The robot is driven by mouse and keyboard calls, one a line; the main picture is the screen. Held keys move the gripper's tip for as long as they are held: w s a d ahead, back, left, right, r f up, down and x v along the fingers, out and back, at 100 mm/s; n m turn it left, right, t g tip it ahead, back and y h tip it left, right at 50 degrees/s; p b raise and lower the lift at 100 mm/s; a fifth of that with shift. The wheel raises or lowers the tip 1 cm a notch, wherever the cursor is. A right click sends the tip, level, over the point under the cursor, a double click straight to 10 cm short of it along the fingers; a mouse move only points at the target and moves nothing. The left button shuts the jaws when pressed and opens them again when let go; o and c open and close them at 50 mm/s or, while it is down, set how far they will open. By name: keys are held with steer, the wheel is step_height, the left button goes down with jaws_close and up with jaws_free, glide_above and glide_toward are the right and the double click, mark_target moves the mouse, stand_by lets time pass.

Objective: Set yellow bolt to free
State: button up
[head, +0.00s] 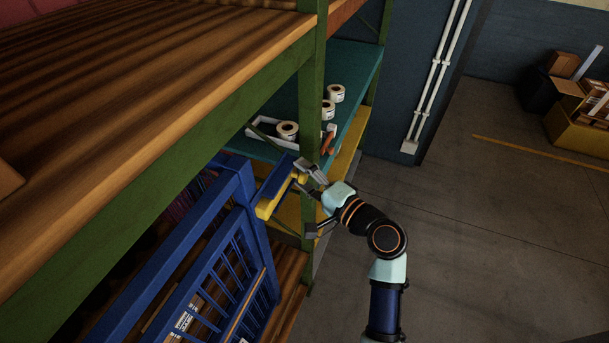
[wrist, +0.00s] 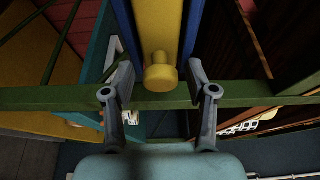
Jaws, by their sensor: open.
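In the head view the yellow bolt (head: 266,207) shows at the corner of a blue barred frame (head: 246,196), partly covered by a blue plate. My gripper (wrist: 160,80) is open, with one finger on each side of the knob and gaps between. In the head view my gripper (head: 303,178) is at the bolt's right end, where the fingers partly hide it.
A green rack post (head: 310,90) stands close behind my gripper. A teal shelf (head: 352,62) holds several white rolls (head: 287,131) and a white tray. Wooden shelves (head: 150,70) fill the left.

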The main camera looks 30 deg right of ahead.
steer(key=v, duration=1.2)
